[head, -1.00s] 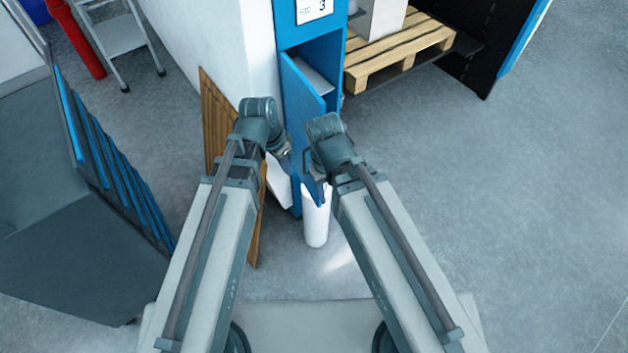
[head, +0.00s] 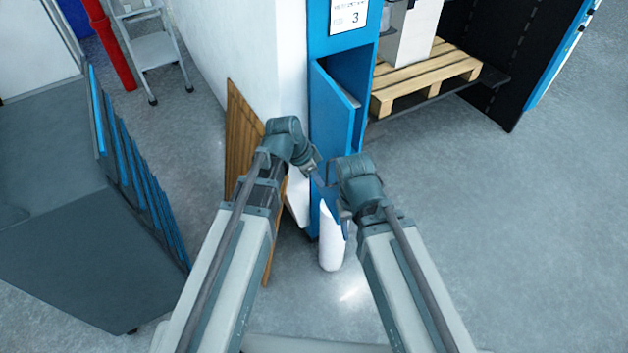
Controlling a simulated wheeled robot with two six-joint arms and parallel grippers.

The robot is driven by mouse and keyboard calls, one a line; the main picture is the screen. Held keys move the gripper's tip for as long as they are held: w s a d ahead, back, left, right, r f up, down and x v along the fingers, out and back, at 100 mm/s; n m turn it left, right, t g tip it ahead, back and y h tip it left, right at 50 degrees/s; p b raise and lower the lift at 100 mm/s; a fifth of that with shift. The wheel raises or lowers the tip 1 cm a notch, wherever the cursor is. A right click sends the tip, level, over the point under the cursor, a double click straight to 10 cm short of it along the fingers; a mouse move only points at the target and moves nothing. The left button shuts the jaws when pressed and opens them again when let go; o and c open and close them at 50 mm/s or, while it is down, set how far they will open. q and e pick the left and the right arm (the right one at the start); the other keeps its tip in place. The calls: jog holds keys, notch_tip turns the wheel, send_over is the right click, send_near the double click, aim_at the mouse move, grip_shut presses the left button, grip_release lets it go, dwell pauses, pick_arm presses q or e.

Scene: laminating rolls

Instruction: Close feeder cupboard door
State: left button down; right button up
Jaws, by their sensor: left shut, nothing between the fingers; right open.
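The feeder cupboard door (head: 331,115) is a blue panel on the front of a narrow blue column (head: 342,42) bearing a sign with a 3. The door stands ajar, with a dark gap and a pale edge inside showing at its upper right. My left gripper (head: 319,182) is shut and empty, just below and in front of the door. My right gripper (head: 338,208) is open, slightly lower and to the right, partly hidden by its own wrist. I cannot tell whether either touches the door or column.
A white cylinder (head: 331,245) stands on the floor below the grippers. A brown wooden board (head: 241,135) leans by the white wall on the left. A wooden pallet (head: 425,78) lies behind to the right. The floor at right is clear.

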aim_at(336, 181)
pick_arm(q)
jog(key=w+d+f, duration=0.1)
jog(key=d+f+b, duration=0.1)
jog(key=d, duration=0.1)
jog(key=w+d+f+b, duration=0.1)
jog(key=d, duration=0.1)
jog(key=shift+w+f, duration=0.3)
pick_arm(e)
notch_tip(336, 181, down, 4)
jog(key=shift+r, duration=0.2)
